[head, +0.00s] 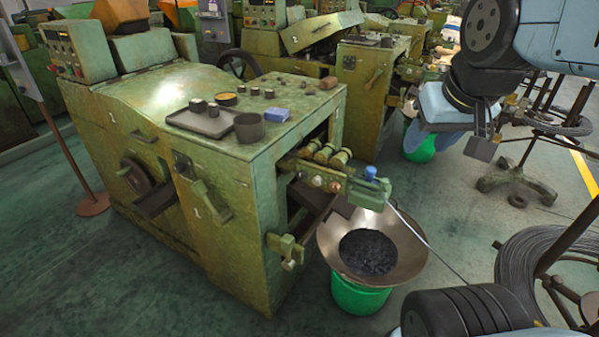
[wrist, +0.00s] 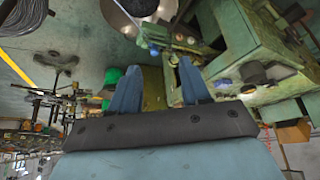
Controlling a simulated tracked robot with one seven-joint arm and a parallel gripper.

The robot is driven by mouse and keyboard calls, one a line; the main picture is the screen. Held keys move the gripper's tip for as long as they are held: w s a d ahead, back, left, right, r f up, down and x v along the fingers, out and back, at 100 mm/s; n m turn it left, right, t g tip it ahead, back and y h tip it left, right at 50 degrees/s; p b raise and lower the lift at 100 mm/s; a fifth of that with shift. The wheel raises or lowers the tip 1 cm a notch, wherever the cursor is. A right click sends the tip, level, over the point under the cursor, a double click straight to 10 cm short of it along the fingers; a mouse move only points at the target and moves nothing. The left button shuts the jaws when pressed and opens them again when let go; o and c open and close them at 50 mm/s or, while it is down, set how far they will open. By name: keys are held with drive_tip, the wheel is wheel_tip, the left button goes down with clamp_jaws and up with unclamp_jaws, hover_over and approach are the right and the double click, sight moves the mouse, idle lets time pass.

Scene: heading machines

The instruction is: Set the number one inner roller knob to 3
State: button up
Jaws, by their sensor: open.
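The green heading machine (head: 190,120) stands at centre left in the head view. A roller feed unit (head: 330,178) juts from its right side. It carries brassy rollers (head: 325,153), a pale round knob (head: 316,181), a reddish knob (head: 335,186) and a blue cap (head: 370,173). The number on each knob and any dial marks are too small to read. My gripper (head: 416,140) is up and to the right of this unit, apart from it. In the wrist view my gripper (wrist: 157,85) has its two blue fingers spread with nothing between them. The small knobs (wrist: 184,38) show beyond the fingertips.
A wide metal pan of dark pieces (head: 335,240) sits on a green bucket (head: 360,296) below the feed unit. A wire (head: 440,255) runs from the unit towards a wire coil (head: 520,255) at lower right. Loose parts and a tray (head: 200,122) lie on the machine top.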

sight(300, 177)
drive_tip(key=w+a+f+n+t+y, duration=0.1)
drive_tip(key=w+a+f+n, duration=0.3)
drive_tip(key=w, duration=0.4)
drive_tip(key=w+a+f+n+t+y, duration=0.1)
drive_tip(key=w+a+f+n, duration=0.25)
drive_tip(key=w+a, duration=0.4)
drive_tip(key=w+a+f+n+t+y, duration=0.1)
drive_tip(key=w+a+f+n, duration=0.1)
drive_tip(key=w+a+f, duration=0.5)
drive_tip(key=w+a+f+n+t+h, duration=0.2)
drive_tip(key=w+f+n+t+h, duration=0.15)
drive_tip(key=f+n, duration=0.5)
drive_tip(key=w+a+f+n+t+h, duration=0.25)
drive_tip(key=f+n+h, duration=0.2)
drive_tip(key=f, duration=0.75)
drive_tip(key=shift+n+y, duration=0.3)
drive_tip(key=shift+n, duration=0.05)
drive_tip(key=x, duration=0.9)
drive_tip(key=d+x, duration=0.1)
drive_tip(key=x, duration=0.4)
drive_tip(key=shift+s+f, duration=0.1)
drive_tip(key=shift+f, duration=0.05)
drive_tip(key=shift+c, duration=0.2)
